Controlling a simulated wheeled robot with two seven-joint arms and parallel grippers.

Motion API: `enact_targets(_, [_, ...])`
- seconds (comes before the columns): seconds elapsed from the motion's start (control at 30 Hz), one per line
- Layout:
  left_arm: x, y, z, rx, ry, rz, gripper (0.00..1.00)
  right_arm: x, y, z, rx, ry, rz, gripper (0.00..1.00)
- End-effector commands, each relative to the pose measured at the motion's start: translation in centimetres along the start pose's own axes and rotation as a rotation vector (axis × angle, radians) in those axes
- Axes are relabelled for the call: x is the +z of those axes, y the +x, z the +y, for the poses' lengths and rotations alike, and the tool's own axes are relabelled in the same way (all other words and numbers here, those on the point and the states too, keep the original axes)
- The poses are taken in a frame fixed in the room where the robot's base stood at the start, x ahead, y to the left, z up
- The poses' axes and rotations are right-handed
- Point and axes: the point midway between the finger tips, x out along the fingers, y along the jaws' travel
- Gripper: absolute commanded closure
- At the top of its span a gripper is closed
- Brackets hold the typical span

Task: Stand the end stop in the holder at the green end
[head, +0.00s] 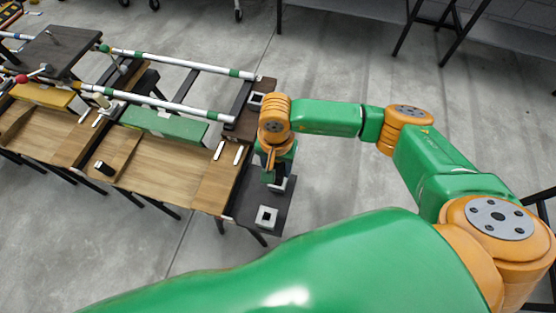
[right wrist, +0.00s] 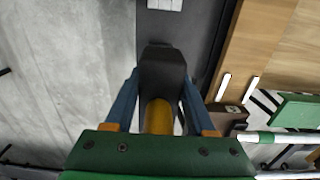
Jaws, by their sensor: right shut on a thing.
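My right gripper (head: 277,172) is shut on a dark block, which I take to be the end stop. In the right wrist view the block (right wrist: 162,72) sits between the blue fingers, with a yellow round part (right wrist: 158,117) behind it. In the head view the gripper hides most of it, over the dark shelf (head: 246,208) at the right end of the bench. Another white square frame (head: 266,217) is at the shelf's front. My left gripper is not in view.
Two white rails with green bands (head: 190,109) run along the bench. A dark trolley plate (head: 47,50) with a red knob stands at the left. A green block (head: 163,123) and a small black piece (head: 104,168) are on the wooden bench. Open floor lies to the right.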

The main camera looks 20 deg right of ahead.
Motion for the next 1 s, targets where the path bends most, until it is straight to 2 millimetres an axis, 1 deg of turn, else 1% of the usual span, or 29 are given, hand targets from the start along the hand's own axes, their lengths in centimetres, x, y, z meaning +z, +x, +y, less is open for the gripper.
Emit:
enact_targets(0.83, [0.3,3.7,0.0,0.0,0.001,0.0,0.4,0.1,5.8,0.0,-0.001,-0.002,-0.002,0.75])
enact_targets(1.0, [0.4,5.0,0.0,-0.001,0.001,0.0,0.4,0.0,6.9,0.0,-0.001,-0.002,0.0,0.75])
